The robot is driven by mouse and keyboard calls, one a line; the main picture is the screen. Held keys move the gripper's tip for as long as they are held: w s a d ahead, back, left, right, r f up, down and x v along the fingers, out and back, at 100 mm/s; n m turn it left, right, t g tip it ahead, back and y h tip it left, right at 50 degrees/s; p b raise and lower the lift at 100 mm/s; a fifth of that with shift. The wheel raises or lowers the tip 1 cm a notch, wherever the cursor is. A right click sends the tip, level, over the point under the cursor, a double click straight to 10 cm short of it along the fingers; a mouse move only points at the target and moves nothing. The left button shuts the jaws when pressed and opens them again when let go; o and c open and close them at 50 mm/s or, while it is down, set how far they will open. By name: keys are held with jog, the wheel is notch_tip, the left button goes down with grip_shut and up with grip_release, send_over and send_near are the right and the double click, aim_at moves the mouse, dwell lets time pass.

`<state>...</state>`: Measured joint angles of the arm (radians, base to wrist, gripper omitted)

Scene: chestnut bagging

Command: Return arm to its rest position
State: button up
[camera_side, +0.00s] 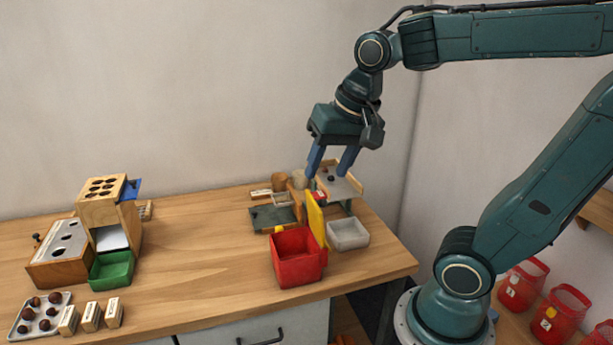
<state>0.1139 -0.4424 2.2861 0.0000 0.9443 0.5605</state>
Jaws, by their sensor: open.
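My gripper (331,172) has blue fingers that point down. It is open, with a gap between the fingertips and nothing clearly held. It hangs at the back right of the wooden table (190,275), in front of or just above a small stand with a pale top plate (345,190). Whether the fingertips touch the stand or the yellow panel below cannot be told. My teal arm reaches in from the right edge, with the forearm high and the wrist bent down.
A red bin (297,262) stands below the gripper, beside a yellow panel (316,220) and a grey bin (348,234). A wooden dispenser (100,212), green tray (111,269) and chestnut tray (22,330) are at left. The table's middle is clear.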

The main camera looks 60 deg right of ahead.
jog(key=s+a+f+n+t, duration=0.1)
jog(key=s+a+n, duration=0.1)
jog(key=s+n, duration=0.4)
jog(key=shift+s+a+f+n+t, duration=0.3)
jog(key=shift+s+a+n, duration=0.1)
jog(key=shift+n, duration=0.5)
